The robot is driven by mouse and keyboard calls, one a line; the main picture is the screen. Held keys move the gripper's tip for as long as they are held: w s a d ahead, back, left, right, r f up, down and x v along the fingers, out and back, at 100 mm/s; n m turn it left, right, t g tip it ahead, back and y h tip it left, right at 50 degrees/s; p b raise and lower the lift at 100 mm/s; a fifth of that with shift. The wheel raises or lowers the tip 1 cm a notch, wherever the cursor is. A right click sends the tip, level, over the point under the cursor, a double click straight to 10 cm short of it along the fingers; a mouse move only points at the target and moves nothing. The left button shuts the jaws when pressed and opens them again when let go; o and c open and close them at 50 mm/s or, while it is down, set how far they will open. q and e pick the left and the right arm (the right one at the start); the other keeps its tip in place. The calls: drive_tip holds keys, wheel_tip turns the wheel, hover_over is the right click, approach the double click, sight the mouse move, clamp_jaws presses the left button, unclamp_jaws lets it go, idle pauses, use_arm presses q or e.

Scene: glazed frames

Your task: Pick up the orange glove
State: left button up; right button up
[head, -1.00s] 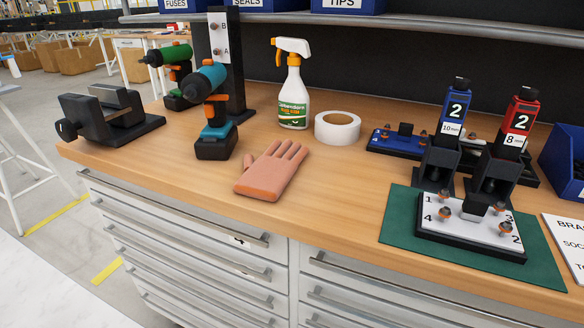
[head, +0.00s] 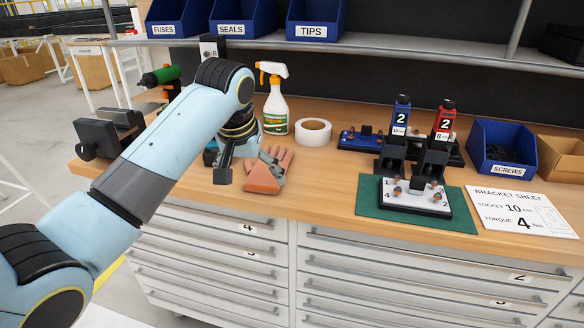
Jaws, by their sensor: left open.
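The orange glove (head: 262,180) lies flat on the wooden workbench near its front edge, fingers pointing away to the back right. My left arm comes in from the left, and its open gripper (head: 250,168) is at the glove. One dark finger is at the glove's left side and the other shows over its right part. I cannot tell whether the fingers touch the glove. Part of the glove is hidden by the gripper. My right gripper is not in view.
A spray bottle (head: 276,107) and a tape roll (head: 313,131) stand behind the glove. A green mat (head: 370,200) with a numbered plate lies right. Bench front between glove and mat is clear.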

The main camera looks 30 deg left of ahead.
use_arm(q)
wheel_tip(320, 180, up, 4)
drive_tip(key=w, duration=0.3)
hover_over(263, 179)
drive_tip(key=s+d, duration=0.1)
drive_tip(key=s, duration=0.2)
drive_tip(key=shift+t, duration=0.3)
drive_tip(key=f, duration=0.4)
drive_tip(key=shift+w+f, duration=0.25)
drive_tip(key=shift+f, duration=0.1)
drive_tip(key=shift+w+f, duration=0.1)
drive_tip(key=shift+f, duration=0.15)
drive_tip(key=x, duration=0.4)
drive_tip(key=shift+w+a+f, duration=0.2)
drive_tip(key=shift+w+a, duration=0.05)
drive_tip(key=shift+a, duration=0.05)
drive_tip(key=shift+w+f, duration=0.15)
drive_tip(key=shift+f, duration=0.1)
drive_tip(key=shift+c, duration=0.5)
drive_tip(key=c, duration=0.9)
drive_tip(key=shift+c, duration=0.5)
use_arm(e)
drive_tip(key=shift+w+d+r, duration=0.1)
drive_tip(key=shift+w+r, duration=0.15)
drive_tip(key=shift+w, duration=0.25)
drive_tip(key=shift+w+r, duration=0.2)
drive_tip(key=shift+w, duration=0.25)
